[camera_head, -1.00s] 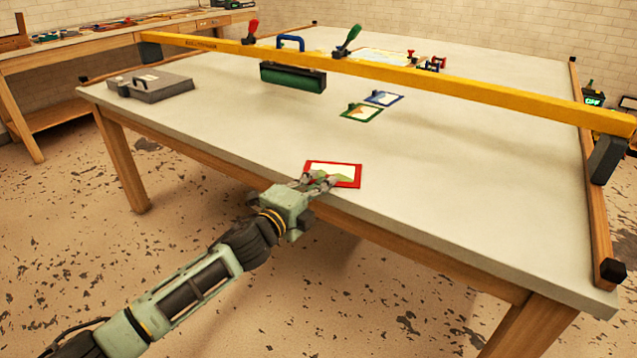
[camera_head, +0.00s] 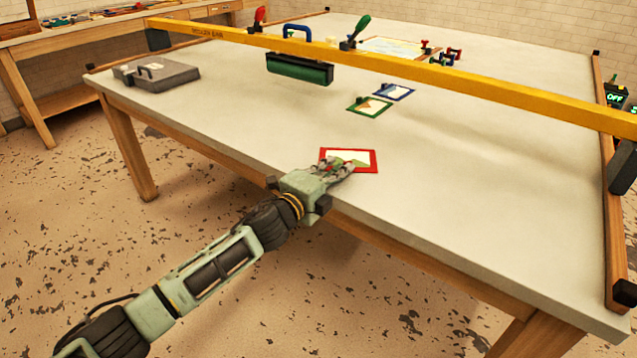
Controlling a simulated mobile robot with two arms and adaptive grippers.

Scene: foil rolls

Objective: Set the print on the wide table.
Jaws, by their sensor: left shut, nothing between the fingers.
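A print in a red frame (camera_head: 367,154) lies flat on the wide table (camera_head: 470,195), close to its front edge. My left gripper (camera_head: 349,168) reaches in over that edge, with its fingers together at the red print's near left part. The fingers hide a bit of the frame and picture; nothing shows held between them. Farther back lie a green-framed print (camera_head: 370,106) and a blue-framed print (camera_head: 393,92), close together. My right gripper is out of view.
A yellow beam (camera_head: 440,75) spans the table above its top. A green-black block with a handle (camera_head: 299,69) stands near it. A grey case (camera_head: 157,75) sits at the left end. The front right tabletop is clear.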

